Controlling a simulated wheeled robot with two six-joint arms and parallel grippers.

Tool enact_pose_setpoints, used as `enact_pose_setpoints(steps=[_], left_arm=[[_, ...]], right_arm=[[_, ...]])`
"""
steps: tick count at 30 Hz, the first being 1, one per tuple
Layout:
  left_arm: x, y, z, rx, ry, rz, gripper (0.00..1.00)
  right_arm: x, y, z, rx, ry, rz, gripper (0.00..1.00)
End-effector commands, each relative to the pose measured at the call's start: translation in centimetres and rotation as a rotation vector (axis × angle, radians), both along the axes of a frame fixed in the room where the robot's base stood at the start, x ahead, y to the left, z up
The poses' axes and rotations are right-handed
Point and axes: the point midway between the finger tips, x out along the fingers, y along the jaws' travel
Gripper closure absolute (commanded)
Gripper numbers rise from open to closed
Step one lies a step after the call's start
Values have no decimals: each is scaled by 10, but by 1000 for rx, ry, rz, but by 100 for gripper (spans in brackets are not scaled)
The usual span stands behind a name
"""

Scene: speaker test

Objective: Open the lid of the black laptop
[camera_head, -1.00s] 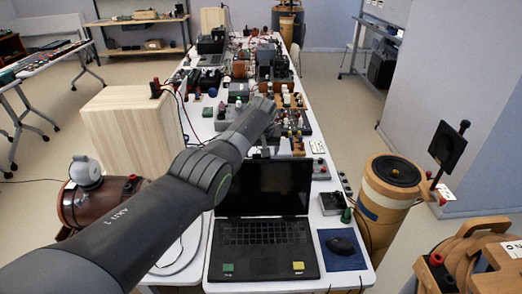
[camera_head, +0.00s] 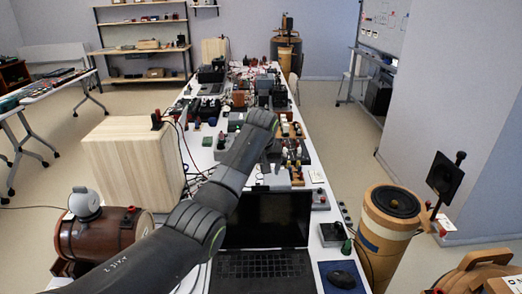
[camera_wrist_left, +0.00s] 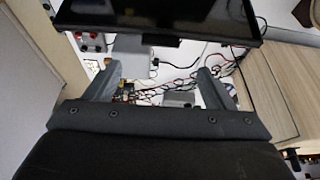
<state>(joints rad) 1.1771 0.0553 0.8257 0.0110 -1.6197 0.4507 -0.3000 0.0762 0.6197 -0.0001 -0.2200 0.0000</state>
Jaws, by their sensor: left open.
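The black laptop (camera_head: 265,264) stands at the near end of the long table. Its lid (camera_head: 268,218) is up, with the dark screen facing me above the keyboard. My left arm reaches over the lid's upper left, and my left gripper (camera_head: 271,160) is beyond the lid, largely hidden by my wrist. In the left wrist view, my left gripper (camera_wrist_left: 159,76) has its two grey fingers wide apart with nothing between them. A dark panel, seemingly the laptop lid (camera_wrist_left: 160,18), crosses the top of that view, apart from the fingers. My right gripper is not in view.
A wooden speaker box (camera_head: 130,160) and a brown barrel-like device (camera_head: 100,235) stand at the left. A mouse (camera_head: 341,278) lies right of the laptop, with a tall cylinder (camera_head: 385,225) beyond the table edge. Components and cables crowd the table behind the lid.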

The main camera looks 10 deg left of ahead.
Motion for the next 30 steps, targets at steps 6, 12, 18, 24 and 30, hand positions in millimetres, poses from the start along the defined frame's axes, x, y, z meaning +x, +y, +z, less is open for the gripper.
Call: enact_pose_setpoints(steps=[6,12,18,24,30], left_arm=[[-15,-4,41,0,-6,-1,24],[-27,-6,72,0,-5,1,24],[-32,-7,84,0,-2,0,24],[-33,-7,85,0,-2,0,24],[-32,-7,85,0,-2,0,24]], right_arm=[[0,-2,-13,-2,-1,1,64],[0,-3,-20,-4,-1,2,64],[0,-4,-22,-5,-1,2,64],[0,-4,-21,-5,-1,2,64],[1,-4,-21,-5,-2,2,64]])
